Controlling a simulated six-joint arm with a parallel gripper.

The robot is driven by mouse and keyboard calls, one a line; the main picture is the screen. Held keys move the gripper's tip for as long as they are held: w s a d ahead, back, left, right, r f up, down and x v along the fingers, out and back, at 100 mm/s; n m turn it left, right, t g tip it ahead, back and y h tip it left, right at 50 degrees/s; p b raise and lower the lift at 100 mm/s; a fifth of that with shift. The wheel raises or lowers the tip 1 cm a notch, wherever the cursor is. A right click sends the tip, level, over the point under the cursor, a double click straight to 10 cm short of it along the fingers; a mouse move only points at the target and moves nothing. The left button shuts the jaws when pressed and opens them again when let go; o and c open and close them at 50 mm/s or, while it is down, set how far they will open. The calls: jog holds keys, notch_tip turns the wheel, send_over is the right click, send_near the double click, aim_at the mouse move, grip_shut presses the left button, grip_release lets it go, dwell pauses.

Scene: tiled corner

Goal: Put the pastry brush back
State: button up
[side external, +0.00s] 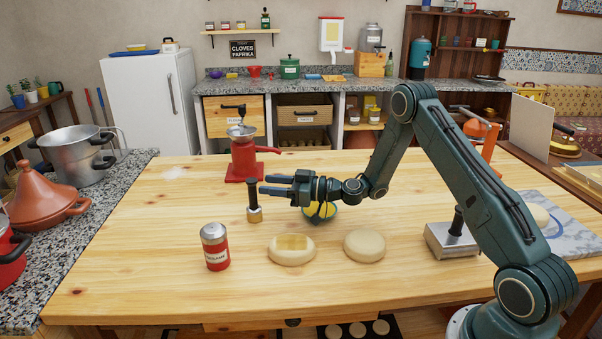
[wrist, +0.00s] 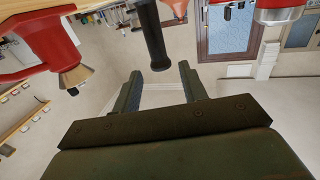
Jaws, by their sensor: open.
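A tool with a dark upright handle and a short brass-coloured lower end (side external: 254,214) stands on the wooden table; it looks like the pastry brush, though its bristles cannot be made out. Its dark handle (wrist: 151,38) also shows in the wrist view, just beyond my fingertips. My gripper (side external: 264,186) is level, points left, and is open and empty, its fingertips close to the handle. In the wrist view the two fingers (wrist: 160,76) are apart with nothing between them. A bowl with yellow contents (side external: 322,211) is partly hidden below my gripper.
Two pale dough rounds (side external: 292,250) (side external: 364,246) lie in front, the left one with a yellow patch. A red-and-silver can (side external: 215,247) stands front left. A red grinder (side external: 244,155) stands behind the tool. A metal block with a dark handle (side external: 452,240) is at right.

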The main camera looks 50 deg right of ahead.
jog(key=shift+s+a+r, duration=0.1)
jog(key=shift+a+r, duration=0.25)
jog(key=s+a+r+n+g+h, duration=0.1)
jog(key=s+a+r+n+g, duration=0.2)
jog(key=s+a+r+g, duration=0.65)
jog(key=s+d+r+m+h, duration=0.2)
jog(key=s+m+h, duration=0.2)
jog(key=s, duration=1)
jog(key=s+d+r+m+h, duration=0.2)
jog(key=s+d+m+h, duration=0.1)
jog(key=s, duration=1.2)
jog(key=shift+s+d+r+m+h, duration=0.25)
jog(key=shift+m+h, duration=0.25)
jog(key=shift+m, duration=0.5)
